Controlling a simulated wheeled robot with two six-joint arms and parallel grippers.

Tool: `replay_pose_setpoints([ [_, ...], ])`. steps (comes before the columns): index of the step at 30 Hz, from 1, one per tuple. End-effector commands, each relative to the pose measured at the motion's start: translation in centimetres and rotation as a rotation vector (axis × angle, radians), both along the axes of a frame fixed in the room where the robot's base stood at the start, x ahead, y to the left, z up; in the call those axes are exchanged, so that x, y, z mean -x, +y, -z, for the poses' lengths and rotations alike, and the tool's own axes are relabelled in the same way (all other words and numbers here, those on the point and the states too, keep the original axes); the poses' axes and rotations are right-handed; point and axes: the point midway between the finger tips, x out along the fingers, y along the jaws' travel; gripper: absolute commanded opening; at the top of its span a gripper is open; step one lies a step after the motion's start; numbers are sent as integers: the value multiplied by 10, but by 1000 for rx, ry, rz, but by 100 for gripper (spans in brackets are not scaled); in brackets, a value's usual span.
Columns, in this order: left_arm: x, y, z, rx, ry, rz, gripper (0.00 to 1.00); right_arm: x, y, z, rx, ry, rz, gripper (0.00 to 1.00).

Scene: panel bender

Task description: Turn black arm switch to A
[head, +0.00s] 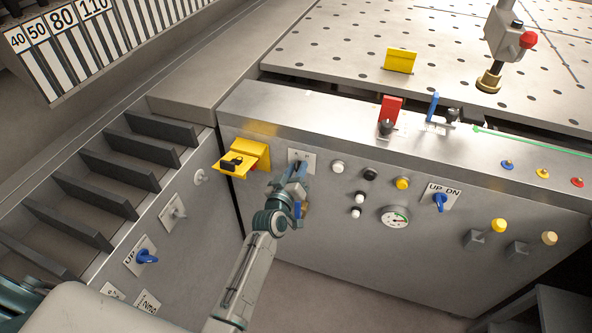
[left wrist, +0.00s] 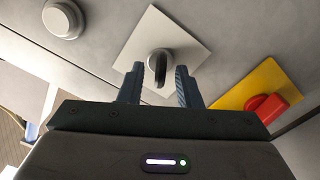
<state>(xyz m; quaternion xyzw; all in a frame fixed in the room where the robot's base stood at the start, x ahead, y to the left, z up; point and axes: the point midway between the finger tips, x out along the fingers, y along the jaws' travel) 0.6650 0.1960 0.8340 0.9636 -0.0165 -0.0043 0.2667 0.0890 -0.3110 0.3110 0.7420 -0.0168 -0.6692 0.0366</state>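The black arm switch (left wrist: 161,62) sits on a square white plate (left wrist: 176,36) on the grey front panel. In the left wrist view the switch stands between the two fingers of my left gripper (left wrist: 157,76), which are apart, with visible gaps beside it. In the head view my left gripper (head: 298,172) is at the white plate (head: 306,154) and hides most of the switch. Any A marking on the plate is too small to read. My right gripper is not in view.
A blue UP/DN switch (head: 440,202) is farther right.

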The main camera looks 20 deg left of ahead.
Motion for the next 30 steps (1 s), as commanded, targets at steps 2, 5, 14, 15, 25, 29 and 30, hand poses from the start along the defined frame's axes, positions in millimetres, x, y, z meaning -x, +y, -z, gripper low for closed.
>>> replay_pose_setpoints([
  [2,0,0,0,0,0,0,31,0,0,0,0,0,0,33],
  [5,1,0,0,-1,1,1,31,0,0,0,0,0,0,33],
  [14,41,1,4,0,1,0,31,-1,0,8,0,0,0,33],
  [15,49,2,4,0,2,0,31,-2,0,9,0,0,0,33],
  [25,101,3,3,1,1,0,31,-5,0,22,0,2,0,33],
  [29,107,4,1,1,0,0,31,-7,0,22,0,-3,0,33],
  [30,108,4,1,1,0,0,31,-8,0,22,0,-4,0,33],
])
